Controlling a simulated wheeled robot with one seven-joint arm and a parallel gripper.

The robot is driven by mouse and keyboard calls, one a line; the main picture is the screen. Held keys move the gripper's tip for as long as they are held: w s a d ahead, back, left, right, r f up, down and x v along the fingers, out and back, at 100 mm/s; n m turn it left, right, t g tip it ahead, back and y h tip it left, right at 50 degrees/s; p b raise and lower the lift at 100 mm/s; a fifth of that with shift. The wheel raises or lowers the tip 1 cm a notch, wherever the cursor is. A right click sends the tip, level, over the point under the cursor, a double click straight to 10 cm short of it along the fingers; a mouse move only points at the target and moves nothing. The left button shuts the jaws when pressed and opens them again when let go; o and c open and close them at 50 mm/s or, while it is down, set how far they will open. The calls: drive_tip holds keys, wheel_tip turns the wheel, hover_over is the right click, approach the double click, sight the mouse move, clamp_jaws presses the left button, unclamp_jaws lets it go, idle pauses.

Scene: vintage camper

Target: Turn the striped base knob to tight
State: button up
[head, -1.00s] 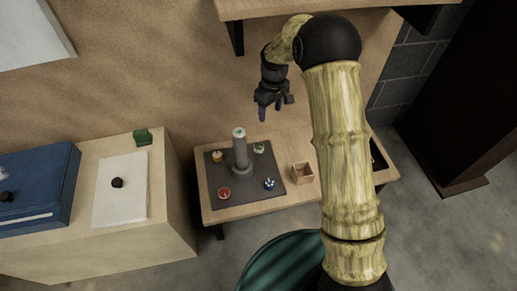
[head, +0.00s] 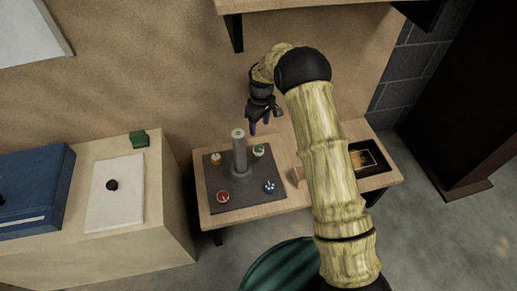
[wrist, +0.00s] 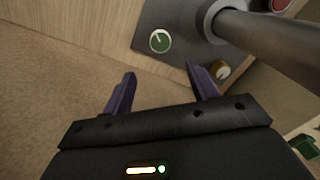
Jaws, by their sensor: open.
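A dark grey base plate (head: 215,157) on a small wooden table carries a grey upright post (head: 239,158) with a round foot. Knobs sit around it: red (head: 223,196), yellow-orange (head: 216,158), green (head: 258,151) and blue-and-white (head: 269,186). The blue-and-white one looks patterned, but I cannot make out which knob is striped. My gripper (head: 260,126) is open and empty, above the table's back edge, behind the post. In the wrist view my gripper (wrist: 161,75) has its fingers apart, with the green knob (wrist: 160,41) beyond them and the orange knob (wrist: 220,69) by the right finger.
A black framed tray (head: 366,158) lies at the table's right. A shelf (head: 300,4) hangs above. A counter at left holds a blue case (head: 40,190), a white sheet (head: 115,205) and a green block (head: 139,138).

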sight(258, 148)
drive_tip(key=f+b, duration=0.1)
drive_tip(key=f, duration=0.3)
drive_tip(key=f+b, duration=0.2)
drive_tip(key=f, duration=0.2)
drive_tip(key=f+b, duration=0.2)
drive_tip(key=f, duration=0.3)
drive_tip(key=shift+s+a, duration=0.2)
drive_tip(key=shift+s, duration=0.1)
drive_tip(key=c, duration=1)
